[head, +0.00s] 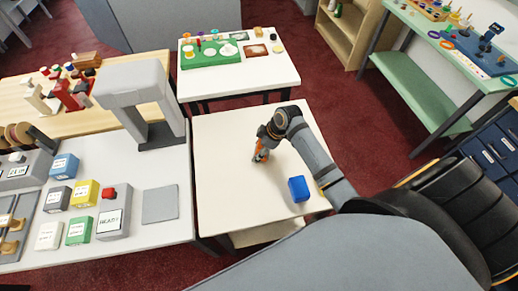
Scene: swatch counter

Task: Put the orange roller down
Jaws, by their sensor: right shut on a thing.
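My right arm reaches in from the right over the small cream table (225,195). My right gripper (261,157) points down over the table's middle and is shut on the orange roller (258,152). Only a small orange part of the roller shows; the gripper hides the rest. I cannot tell whether the roller touches the table top. My left gripper is not in view.
A blue block (298,189) stands on the cream table, right of the gripper. The table's left half is clear. At left, a counter holds a grey arch (135,82), coloured labelled boxes and a flat grey pad (160,204). A white table (265,76) stands behind.

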